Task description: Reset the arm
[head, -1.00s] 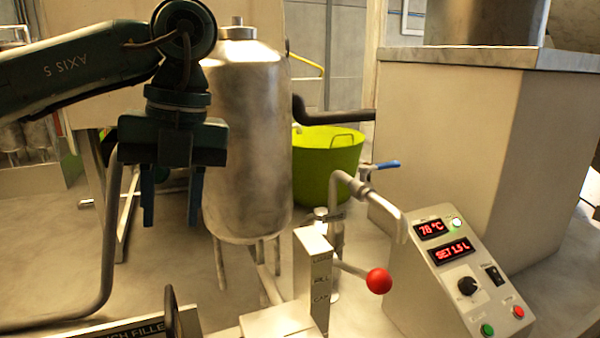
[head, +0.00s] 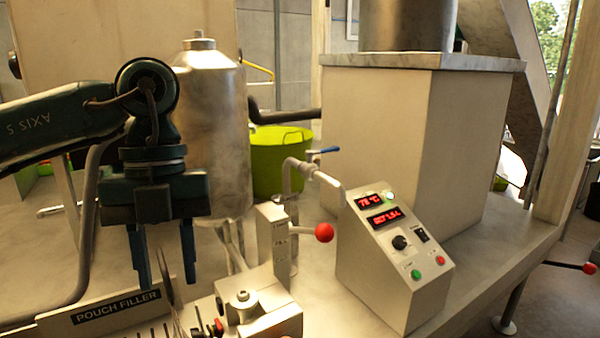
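My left gripper (head: 164,270) hangs from my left arm, which comes in from the left. Its two dark blue fingers point down and stand apart with nothing between them. It hangs in front of the steel tank (head: 215,130), above the area of the pouch filler sign (head: 117,306). I cannot tell whether it touches anything below. My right gripper is not in view.
A control box (head: 395,260) with red displays stands right of centre. A lever with a red ball (head: 324,233) and a pipe with a blue-handled valve (head: 322,152) are left of it. A green tub (head: 280,160) and a large cabinet (head: 385,140) stand behind.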

